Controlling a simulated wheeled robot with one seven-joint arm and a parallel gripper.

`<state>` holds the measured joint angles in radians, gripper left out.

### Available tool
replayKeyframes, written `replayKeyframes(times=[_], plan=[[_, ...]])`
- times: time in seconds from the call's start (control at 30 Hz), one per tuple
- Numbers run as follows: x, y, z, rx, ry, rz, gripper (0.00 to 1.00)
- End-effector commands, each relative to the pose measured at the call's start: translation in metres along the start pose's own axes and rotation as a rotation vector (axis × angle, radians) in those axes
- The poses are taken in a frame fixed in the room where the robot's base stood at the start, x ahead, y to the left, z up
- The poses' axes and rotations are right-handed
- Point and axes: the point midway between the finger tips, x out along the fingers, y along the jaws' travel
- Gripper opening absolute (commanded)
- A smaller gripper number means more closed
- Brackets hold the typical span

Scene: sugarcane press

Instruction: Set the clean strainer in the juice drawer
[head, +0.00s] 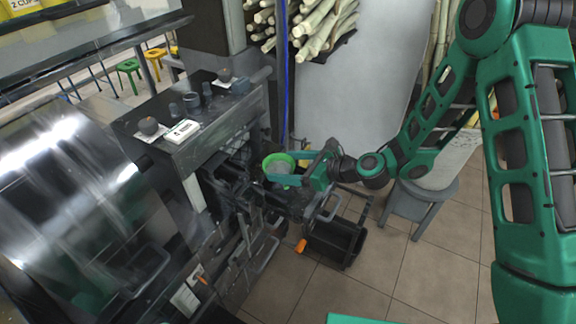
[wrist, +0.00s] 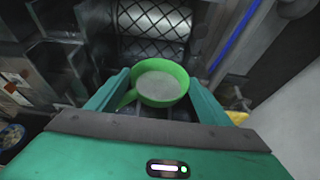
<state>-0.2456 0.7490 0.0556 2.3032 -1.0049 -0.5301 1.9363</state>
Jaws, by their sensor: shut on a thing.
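The strainer is a green round bowl with pale mesh, and it shows in the head view (head: 279,163) and in the wrist view (wrist: 161,82). My gripper (head: 298,178) is shut on the strainer, and its two fingers (wrist: 158,96) lie on either side of the bowl in the wrist view. The strainer is held roughly level at the front of the dark press (head: 190,170). A dark open-topped drawer or tray (head: 338,238) sits low near the floor, below my gripper; I cannot tell for sure that it is the juice drawer.
An orange-handled part (head: 301,246) is beside the low tray. A grey stool (head: 420,204) stands to the right. Sugarcane stalks (head: 318,25) are stacked behind. A blue vertical hose (head: 284,80) runs behind the strainer. Tiled floor is free at the lower right.

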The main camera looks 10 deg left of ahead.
Motion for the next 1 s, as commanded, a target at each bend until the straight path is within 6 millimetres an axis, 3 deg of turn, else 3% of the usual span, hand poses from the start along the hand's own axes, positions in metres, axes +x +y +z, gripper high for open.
replayKeyframes(times=[0.2,0.23,0.3,0.67,0.87,1.0], plan=[[0.001,0.0,-0.002,0.001,0.0,0.0,0.51],[0.001,0.0,-0.002,0.001,0.0,0.0,0.75],[0.001,0.0,-0.002,0.0,0.0,0.0,0.92],[0.0,0.0,0.001,-0.001,0.0,0.001,0.92],[-0.025,-0.001,0.0,0.003,0.002,-0.003,0.92],[-0.054,-0.001,0.0,0.002,0.001,-0.004,0.92]])
